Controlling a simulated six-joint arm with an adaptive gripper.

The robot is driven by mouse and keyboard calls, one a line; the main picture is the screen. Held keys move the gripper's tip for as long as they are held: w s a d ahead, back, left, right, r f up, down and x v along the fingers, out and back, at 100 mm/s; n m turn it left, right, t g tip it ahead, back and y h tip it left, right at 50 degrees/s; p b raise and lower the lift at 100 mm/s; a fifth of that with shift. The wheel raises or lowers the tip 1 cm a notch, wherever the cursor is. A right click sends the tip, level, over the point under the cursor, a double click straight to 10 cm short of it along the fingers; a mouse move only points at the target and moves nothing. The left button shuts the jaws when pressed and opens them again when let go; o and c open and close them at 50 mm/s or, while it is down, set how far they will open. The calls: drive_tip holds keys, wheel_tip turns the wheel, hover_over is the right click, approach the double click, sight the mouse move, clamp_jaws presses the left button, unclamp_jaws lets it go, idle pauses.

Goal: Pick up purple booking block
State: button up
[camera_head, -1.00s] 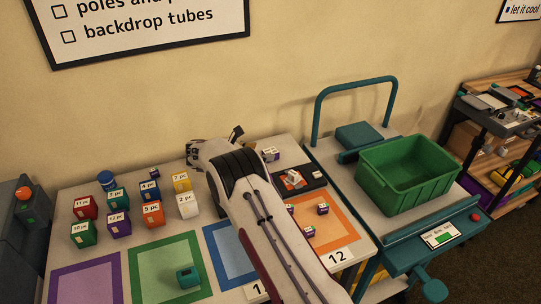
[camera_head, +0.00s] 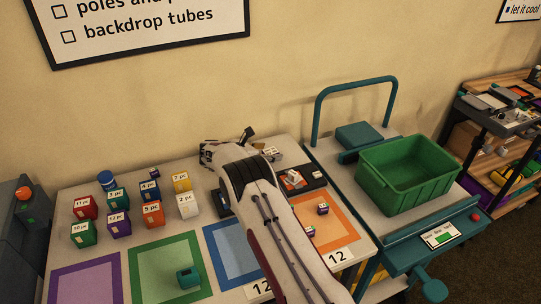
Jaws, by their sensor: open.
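The purple block labelled "12 pc" (camera_head: 119,224) sits upright in the front row of labelled blocks on the left half of the table. My gripper (camera_head: 246,134) is at the far end of my arm, near the back edge of the table, well to the right of that block. Only small dark parts of it show. My arm hides much of it, and I see nothing held. A small purple block (camera_head: 154,173) sits at the back of the table, and more purple-sided small blocks (camera_head: 322,208) lie on the orange square.
Red (camera_head: 86,207), green (camera_head: 83,233), orange (camera_head: 153,214) and white (camera_head: 188,205) blocks crowd around the purple one. A blue-capped tub (camera_head: 107,181) stands behind. A teal piece (camera_head: 188,277) lies on the green square. A green crate (camera_head: 385,202) sits on the cart at right.

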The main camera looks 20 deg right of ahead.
sight(268, 153)
drive_tip(key=c, duration=1.4)
drive_tip(key=shift+r, duration=0.1)
drive_tip(key=shift+r, duration=4.95)
